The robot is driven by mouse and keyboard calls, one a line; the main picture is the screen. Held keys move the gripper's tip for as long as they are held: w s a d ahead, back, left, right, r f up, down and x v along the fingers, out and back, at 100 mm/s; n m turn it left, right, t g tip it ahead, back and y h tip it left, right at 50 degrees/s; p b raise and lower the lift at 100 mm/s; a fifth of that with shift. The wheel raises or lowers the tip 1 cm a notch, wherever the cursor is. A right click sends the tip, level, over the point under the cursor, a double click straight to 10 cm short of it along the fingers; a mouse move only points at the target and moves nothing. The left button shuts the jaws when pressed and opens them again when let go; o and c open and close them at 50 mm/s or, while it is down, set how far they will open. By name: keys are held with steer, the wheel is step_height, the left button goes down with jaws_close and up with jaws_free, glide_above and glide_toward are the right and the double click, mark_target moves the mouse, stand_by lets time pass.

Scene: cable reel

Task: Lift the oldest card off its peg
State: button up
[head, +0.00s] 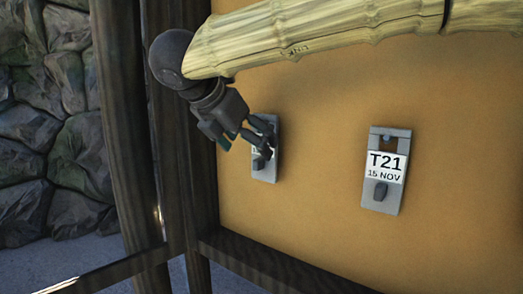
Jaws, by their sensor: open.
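Two grey cards hang on an orange-tan board. The right card (388,200) has a white label (385,167) reading "T21" and "15 NOV", a slot at its top with a small peg (387,140) in it, and a dark grey knob low on its face. The left card (272,165) is largely covered by my gripper (264,141), and the text on its label cannot be read. My gripper is open, with its dark fingers in front of the left card. I cannot tell whether they touch it.
Dark wooden posts (125,130) stand left of the board, and a dark rail (270,266) runs along its lower edge. A stone wall (45,150) is at far left. My bamboo-like arm crosses the top. The board between the cards is clear.

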mark_target(261, 158)
steer(key=x, duration=0.3)
steer(key=shift+w+d+p, duration=0.1)
steer(key=shift+w+p, duration=0.1)
steer(key=shift+p, duration=0.15)
steer(key=shift+w+d+f+p, duration=0.2)
steer(key=shift+f+p, duration=0.1)
steer(key=shift+p, duration=0.25)
steer(key=p+x, duration=0.2)
steer(key=x, duration=0.2)
steer(key=shift+f, duration=0.1)
steer(key=c, duration=1.3)
